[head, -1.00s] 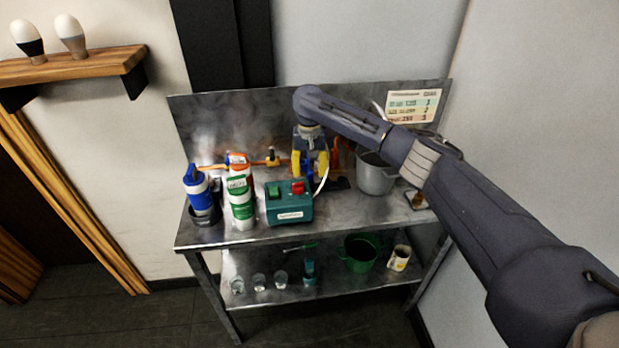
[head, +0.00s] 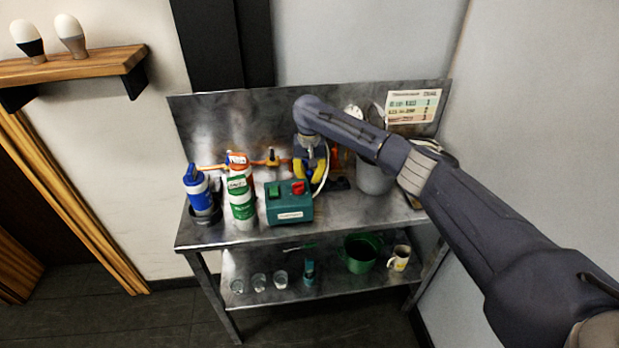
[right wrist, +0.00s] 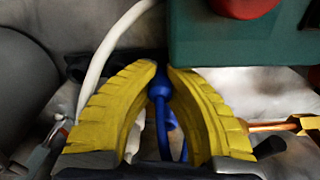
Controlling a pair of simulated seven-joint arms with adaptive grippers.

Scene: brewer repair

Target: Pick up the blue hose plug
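The blue hose plug (right wrist: 158,88) shows in the right wrist view as a rounded blue knob with a thin blue loop below it. My right gripper (right wrist: 162,70) has two ribbed yellow fingers whose tips come close together on either side of the knob. They appear shut on it. In the head view my right gripper (head: 311,176) points down behind the teal box, and the plug cannot be made out there. My left gripper is not in view.
The teal box (head: 289,208) with green and red switches stands just in front of my right gripper. A grey pot (head: 373,178) stands right. A white tube (right wrist: 108,50) runs beside the fingers.

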